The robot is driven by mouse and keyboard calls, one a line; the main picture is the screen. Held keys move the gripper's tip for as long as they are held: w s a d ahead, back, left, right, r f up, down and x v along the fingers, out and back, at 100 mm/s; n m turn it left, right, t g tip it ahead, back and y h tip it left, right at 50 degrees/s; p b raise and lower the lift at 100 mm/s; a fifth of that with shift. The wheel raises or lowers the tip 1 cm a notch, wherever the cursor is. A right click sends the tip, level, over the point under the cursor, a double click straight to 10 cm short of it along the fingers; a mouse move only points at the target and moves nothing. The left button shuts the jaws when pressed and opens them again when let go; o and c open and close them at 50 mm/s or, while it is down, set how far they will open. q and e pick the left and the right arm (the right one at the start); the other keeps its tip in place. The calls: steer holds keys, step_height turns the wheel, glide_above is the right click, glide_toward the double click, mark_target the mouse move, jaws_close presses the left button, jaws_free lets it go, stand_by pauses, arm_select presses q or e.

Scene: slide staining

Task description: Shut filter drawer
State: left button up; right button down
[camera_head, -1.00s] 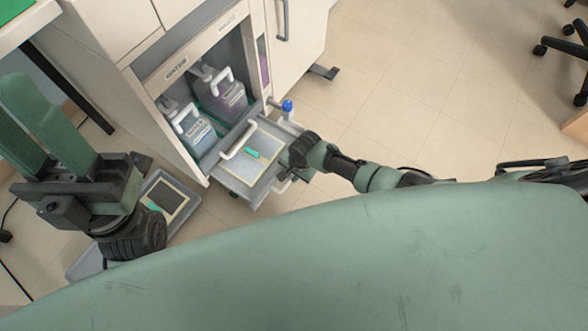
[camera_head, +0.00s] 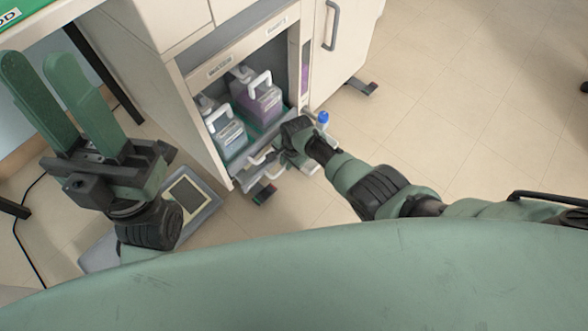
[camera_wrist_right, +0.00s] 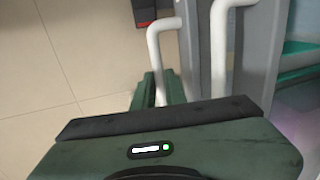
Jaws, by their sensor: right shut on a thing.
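The grey filter drawer (camera_head: 252,176) sits low at the front of the cabinet, mostly pushed in, with its front part still showing. My right gripper (camera_head: 284,157) is at the drawer's front and hides much of it. In the right wrist view the right fingers (camera_wrist_right: 160,90) are shut on a white bar handle (camera_wrist_right: 163,62) in front of a grey panel. A second white handle (camera_wrist_right: 219,50) stands just to its right, apart from the fingers. My left gripper (camera_head: 37,68) is open and empty, raised at the left, away from the drawer.
Jugs with white handles, one grey (camera_head: 230,135) and one purple (camera_head: 264,105), stand inside the cabinet above the drawer. A blue-capped item (camera_head: 323,118) is right of my right gripper. A grey device with a dark panel (camera_head: 187,194) is on the floor.

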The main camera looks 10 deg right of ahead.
steer(key=shift+w+a, duration=0.3)
steer(key=shift+w, duration=0.15)
steer(key=c, duration=1.5)
jaws_free()
steer(key=shift+o, duration=0.2)
steer(key=shift+r, duration=0.1)
